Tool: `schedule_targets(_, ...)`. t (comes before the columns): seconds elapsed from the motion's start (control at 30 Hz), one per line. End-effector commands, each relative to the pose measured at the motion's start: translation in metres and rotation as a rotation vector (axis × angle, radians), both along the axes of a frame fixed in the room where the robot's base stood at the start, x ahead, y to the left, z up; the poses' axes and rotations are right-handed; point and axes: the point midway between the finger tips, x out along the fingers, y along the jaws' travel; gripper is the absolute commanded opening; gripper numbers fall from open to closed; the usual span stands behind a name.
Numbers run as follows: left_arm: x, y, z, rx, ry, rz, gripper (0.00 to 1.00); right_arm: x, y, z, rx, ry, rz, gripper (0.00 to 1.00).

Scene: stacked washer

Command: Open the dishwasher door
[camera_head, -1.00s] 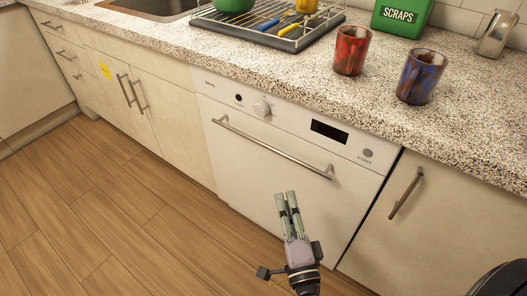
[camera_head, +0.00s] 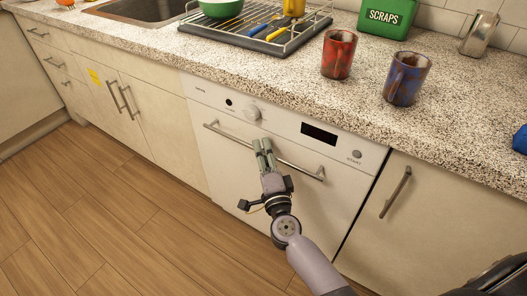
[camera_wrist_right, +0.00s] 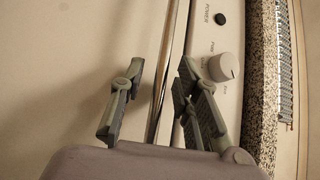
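The dishwasher (camera_head: 250,185) is white, set under the counter, with its door shut. Its metal bar handle (camera_head: 228,133) runs across the top of the door, below the control panel. My right gripper (camera_head: 263,146) is at the middle of this handle. In the right wrist view the right gripper (camera_wrist_right: 160,72) is open, with one finger on each side of the handle (camera_wrist_right: 166,75) in the picture. Gaps show between the bar and both fingers. How deep the bar sits between them is hard to tell. My left gripper is not in view.
The speckled counter (camera_head: 290,92) overhangs the control panel with its knob (camera_head: 252,114). A red mug (camera_head: 337,54), a blue mug (camera_head: 404,80) and a dish rack (camera_head: 250,40) stand on it. A cabinet handle (camera_head: 397,192) is to the right. The wooden floor (camera_head: 120,215) at left is clear.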

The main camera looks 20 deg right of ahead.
Motion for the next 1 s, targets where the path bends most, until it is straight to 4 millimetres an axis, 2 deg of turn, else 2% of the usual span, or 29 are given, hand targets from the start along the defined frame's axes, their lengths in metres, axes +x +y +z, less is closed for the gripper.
schedule_targets(0.3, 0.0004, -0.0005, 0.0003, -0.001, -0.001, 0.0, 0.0, 0.0019, -0.0004, -0.0001, -0.001, 0.001, 0.0, 0.28)
schedule_targets(0.73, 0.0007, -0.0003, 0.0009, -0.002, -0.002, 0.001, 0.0, 0.0016, -0.0003, -0.0002, -0.001, 0.001, 0.0, 0.0)
schedule_targets(1.0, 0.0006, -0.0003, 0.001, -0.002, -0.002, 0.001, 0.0, 0.0015, -0.0004, -0.0005, -0.002, 0.001, 0.0, 0.0)
